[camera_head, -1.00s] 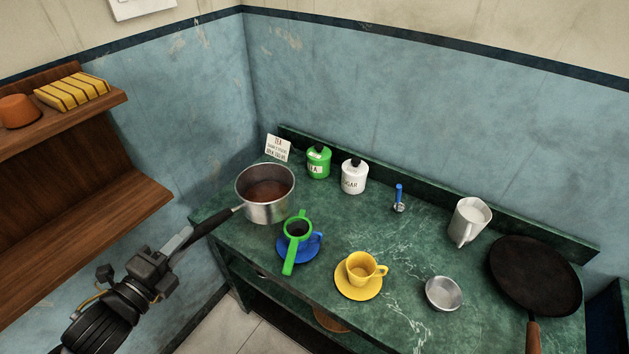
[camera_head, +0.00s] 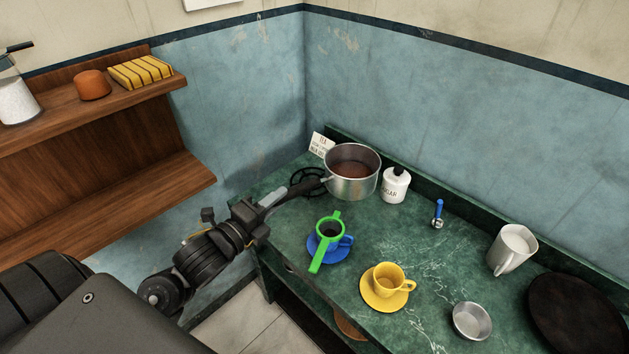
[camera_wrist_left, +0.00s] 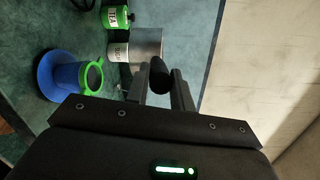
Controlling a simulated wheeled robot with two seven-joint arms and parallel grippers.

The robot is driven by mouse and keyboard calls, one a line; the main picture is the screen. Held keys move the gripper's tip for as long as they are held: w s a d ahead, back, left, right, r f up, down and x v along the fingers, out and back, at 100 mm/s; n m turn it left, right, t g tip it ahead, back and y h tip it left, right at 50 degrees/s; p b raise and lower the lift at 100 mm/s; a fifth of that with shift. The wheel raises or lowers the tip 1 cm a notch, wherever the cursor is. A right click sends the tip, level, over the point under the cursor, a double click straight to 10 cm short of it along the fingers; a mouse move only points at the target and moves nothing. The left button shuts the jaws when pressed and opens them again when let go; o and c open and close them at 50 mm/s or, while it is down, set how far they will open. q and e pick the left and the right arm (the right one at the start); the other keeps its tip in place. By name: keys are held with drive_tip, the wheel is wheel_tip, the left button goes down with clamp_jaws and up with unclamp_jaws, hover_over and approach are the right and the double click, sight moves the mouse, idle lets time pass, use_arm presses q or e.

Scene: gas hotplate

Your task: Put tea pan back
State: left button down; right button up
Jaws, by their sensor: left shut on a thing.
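The tea pan (camera_head: 365,188) is a steel saucepan with brown liquid inside. It looks upright, over the back left of the green counter; whether it touches the counter I cannot tell. My left gripper (camera_head: 272,196) is shut on its black handle (camera_head: 303,187), reaching in from the left. The left wrist view shows the handle end (camera_wrist_left: 160,77) between the fingers (camera_wrist_left: 158,88) and the grey pan wall (camera_wrist_left: 148,42) beyond. A black burner ring (camera_head: 297,178) shows left of the pan, partly hidden by the handle. My right gripper is out of view.
A green strainer (camera_head: 316,266) sits on a blue cup and saucer, close to my left gripper. A yellow cup (camera_head: 388,280), sugar jar (camera_head: 395,187), white jug (camera_head: 511,250), small metal bowl (camera_head: 472,322) and dark frying pan (camera_head: 575,316) share the counter. Wooden shelves (camera_head: 100,180) stand left.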

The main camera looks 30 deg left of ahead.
use_arm(q)
drive_tip(key=w+a+f+n+y+b, duration=0.1)
drive_tip(key=w+a+f+y+b, duration=0.1)
drive_tip(key=w+a+f+b, duration=0.6)
drive_tip(key=a+f+b, duration=0.5)
drive_tip(key=b, duration=0.1)
drive_tip(key=shift+a+n, duration=0.3)
drive_tip(key=shift+a, duration=0.05)
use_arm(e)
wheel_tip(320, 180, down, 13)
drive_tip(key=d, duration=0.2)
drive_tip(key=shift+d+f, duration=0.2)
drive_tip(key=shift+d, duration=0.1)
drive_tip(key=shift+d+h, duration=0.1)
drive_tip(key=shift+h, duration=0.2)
